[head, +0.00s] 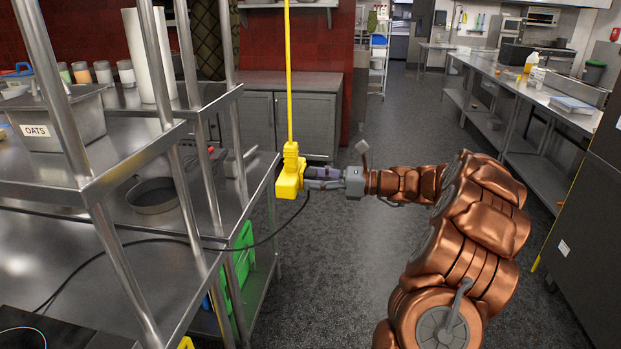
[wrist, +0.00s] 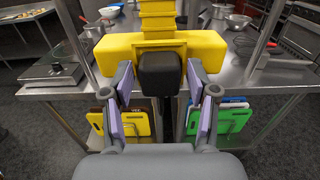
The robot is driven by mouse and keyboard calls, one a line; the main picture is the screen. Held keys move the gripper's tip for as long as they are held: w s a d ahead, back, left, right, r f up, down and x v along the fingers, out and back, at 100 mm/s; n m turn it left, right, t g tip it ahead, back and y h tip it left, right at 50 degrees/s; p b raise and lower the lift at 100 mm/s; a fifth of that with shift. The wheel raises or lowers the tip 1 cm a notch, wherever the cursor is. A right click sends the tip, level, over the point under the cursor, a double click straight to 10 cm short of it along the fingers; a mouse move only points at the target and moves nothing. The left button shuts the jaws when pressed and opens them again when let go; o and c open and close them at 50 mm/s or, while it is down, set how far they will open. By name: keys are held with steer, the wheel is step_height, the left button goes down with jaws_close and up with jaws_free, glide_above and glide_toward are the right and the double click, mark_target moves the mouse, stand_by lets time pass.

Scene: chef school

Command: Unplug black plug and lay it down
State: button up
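A yellow outlet box (head: 289,180) hangs on a yellow cord in the head view. It also fills the top middle of the wrist view (wrist: 205,50). The black plug (wrist: 160,74) sits against the face of the box, and its black cable (head: 240,248) sags to the left over the steel table. My gripper (wrist: 160,88) faces the box, with one finger on each side of the plug. The fingers are open, with a small gap visible on both sides. In the head view my gripper (head: 312,180) hides the plug.
A steel table with shelves (head: 150,230) stands at left, with a round pan (head: 153,196) on it. Green boards (head: 240,262) are stored below. A dark appliance (head: 50,330) lies at the lower left. The floor (head: 340,270) beneath the box is clear.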

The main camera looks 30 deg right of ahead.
jaws_close()
steer(key=shift+d, duration=0.15)
stand_by(0.4)
steer(key=shift+p+v, duration=1)
steer(key=shift+v, duration=1.85)
